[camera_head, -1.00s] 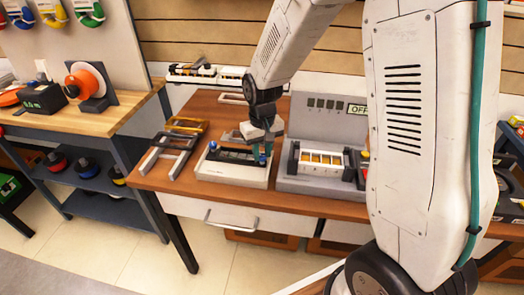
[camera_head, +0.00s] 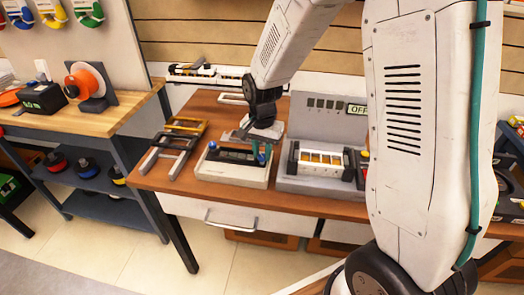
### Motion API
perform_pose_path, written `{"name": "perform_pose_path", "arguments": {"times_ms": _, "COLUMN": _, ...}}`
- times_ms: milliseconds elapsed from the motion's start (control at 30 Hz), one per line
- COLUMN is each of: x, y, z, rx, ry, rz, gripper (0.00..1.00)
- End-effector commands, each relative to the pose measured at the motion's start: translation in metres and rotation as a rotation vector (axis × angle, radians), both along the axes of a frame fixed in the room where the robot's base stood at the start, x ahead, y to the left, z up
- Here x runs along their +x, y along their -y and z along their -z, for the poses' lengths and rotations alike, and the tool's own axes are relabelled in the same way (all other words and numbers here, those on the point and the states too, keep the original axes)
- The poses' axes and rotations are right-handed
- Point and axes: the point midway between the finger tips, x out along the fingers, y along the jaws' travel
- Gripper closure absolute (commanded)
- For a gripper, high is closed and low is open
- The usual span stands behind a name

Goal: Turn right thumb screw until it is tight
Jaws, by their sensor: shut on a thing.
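A white fixture (camera_head: 232,177) with a dark bar across its top stands on the brown workbench. A small blue left thumb screw (camera_head: 212,146) shows at the bar's left end. The blue right thumb screw (camera_head: 262,160) is at its right end, partly covered by the fingers. My gripper (camera_head: 262,152) points down from above, its teal fingers shut on the right thumb screw. The screw is too small in view to tell how far it is seated.
A grey station with an "OFF" display (camera_head: 357,108) and a white-slotted unit (camera_head: 322,159) stands close on the right. Grey and yellow frames (camera_head: 172,150) lie on the left. A pale handle-like part (camera_head: 233,98) lies behind.

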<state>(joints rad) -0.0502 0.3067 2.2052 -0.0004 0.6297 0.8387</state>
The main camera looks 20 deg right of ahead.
Motion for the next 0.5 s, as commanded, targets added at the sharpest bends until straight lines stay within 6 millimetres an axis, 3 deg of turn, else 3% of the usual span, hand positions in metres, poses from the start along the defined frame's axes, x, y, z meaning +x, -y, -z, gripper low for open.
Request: {"name": "perform_pose_path", "arguments": {"times_ms": 500, "x": 0.0001, "y": -0.0011, "z": -0.0004, "rx": 0.001, "ry": 0.000, "rz": 0.080, "gripper": 0.99}}
